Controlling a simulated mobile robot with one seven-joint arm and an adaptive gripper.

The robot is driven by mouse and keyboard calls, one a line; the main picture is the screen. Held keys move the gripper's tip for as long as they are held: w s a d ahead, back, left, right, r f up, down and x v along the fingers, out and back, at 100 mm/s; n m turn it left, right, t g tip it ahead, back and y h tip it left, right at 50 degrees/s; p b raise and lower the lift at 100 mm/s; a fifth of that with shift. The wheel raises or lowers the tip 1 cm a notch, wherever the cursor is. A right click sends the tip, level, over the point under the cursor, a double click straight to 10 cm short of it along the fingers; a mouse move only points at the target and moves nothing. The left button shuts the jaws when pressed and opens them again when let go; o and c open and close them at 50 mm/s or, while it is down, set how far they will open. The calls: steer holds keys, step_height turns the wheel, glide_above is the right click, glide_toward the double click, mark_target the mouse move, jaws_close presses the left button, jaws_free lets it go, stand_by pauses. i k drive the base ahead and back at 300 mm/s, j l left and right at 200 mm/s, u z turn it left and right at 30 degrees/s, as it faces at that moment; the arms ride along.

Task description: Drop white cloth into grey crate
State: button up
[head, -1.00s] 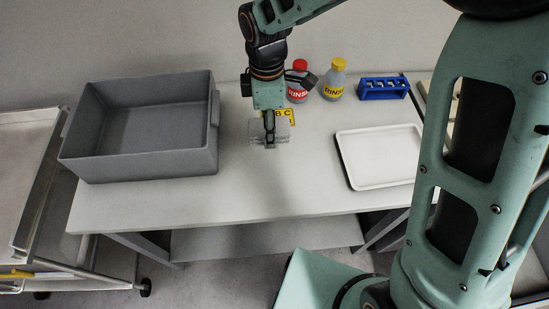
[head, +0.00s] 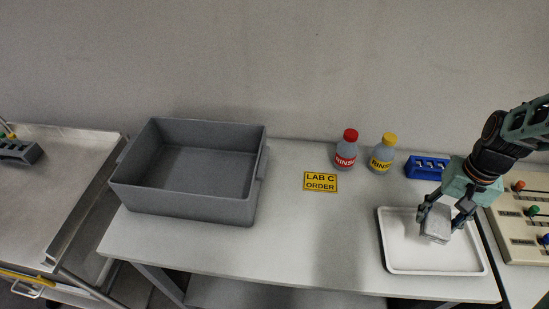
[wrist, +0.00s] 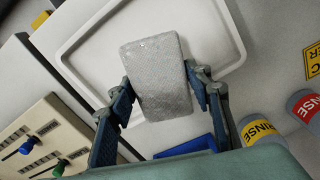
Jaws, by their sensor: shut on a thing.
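The white cloth (head: 437,222) looks like a folded, pale grey block with a speckled surface. It also fills the middle of the wrist view (wrist: 157,75). My gripper (head: 438,226) is shut on it, with one finger on each side, as the wrist view (wrist: 163,92) shows. The cloth is over the white tray (head: 400,259); I cannot tell whether it touches the tray. The grey crate (head: 180,203) stands open at the left of the table, well away from my gripper. Its visible inside is empty.
A red-capped bottle (head: 346,152), a yellow-capped bottle (head: 382,157) and a blue rack (head: 424,167) stand along the back. A yellow label (head: 320,181) lies mid-table. A panel with coloured knobs (head: 518,215) is at right.

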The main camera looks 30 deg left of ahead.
mark_target(207, 177)
steer(key=k+l, duration=0.1)
steer(key=k, duration=0.25)
steer(key=k+u, duration=0.1)
steer(key=u, duration=0.25)
steer(key=k+u, duration=0.15)
steer(key=u, duration=1.4)
steer(key=i+j, duration=0.1)
steer(key=i+j+z, duration=0.15)
steer(key=j, duration=0.2)
